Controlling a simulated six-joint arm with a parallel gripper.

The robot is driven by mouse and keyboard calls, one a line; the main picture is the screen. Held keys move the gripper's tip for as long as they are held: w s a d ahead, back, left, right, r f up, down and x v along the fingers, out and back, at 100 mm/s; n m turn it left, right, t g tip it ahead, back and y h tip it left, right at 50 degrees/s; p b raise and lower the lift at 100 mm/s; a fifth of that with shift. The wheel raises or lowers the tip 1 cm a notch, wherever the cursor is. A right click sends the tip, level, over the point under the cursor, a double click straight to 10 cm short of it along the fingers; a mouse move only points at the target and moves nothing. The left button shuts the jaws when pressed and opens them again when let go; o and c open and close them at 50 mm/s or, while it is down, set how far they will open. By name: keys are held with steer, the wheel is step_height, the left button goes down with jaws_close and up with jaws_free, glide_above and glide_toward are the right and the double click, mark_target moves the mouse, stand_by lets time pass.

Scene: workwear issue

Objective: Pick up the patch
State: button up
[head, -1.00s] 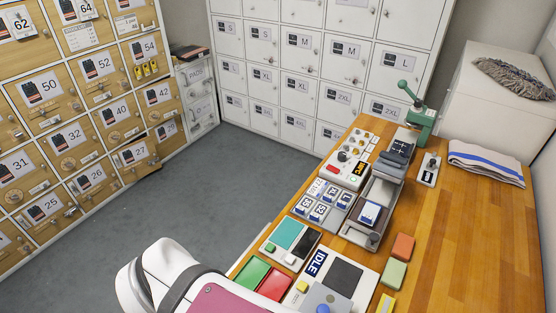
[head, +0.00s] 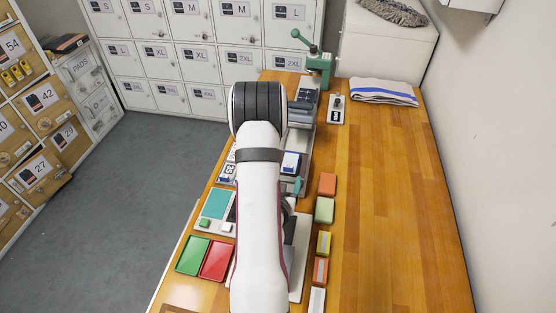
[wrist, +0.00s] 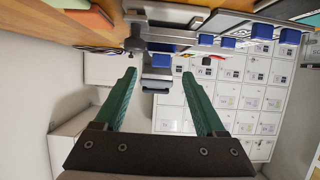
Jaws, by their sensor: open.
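A small white patch with a dark blue face (head: 291,163) lies in the grey metal holder (head: 305,140) on the wooden bench, just right of my arm in the head view. My gripper (wrist: 158,76) is open, its two green fingers spread and nothing held between them in the wrist view. In the head view my arm hides most of it; a teal tip shows just below the patch. In the wrist view a small block with a blue part (wrist: 160,60) lies beyond the gap between the fingertips; I cannot tell whether it is the patch.
Green (head: 193,255) and red (head: 216,260) trays lie left of my arm. Orange (head: 327,184) and green (head: 324,210) blocks line the right side. A green press (head: 318,62) and a folded towel (head: 384,92) stand farther back.

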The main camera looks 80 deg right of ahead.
glide_toward(290, 160)
steer(key=x, duration=0.3)
steer(key=shift+s+f, duration=0.1)
steer(key=shift+f, duration=0.25)
jaws_close()
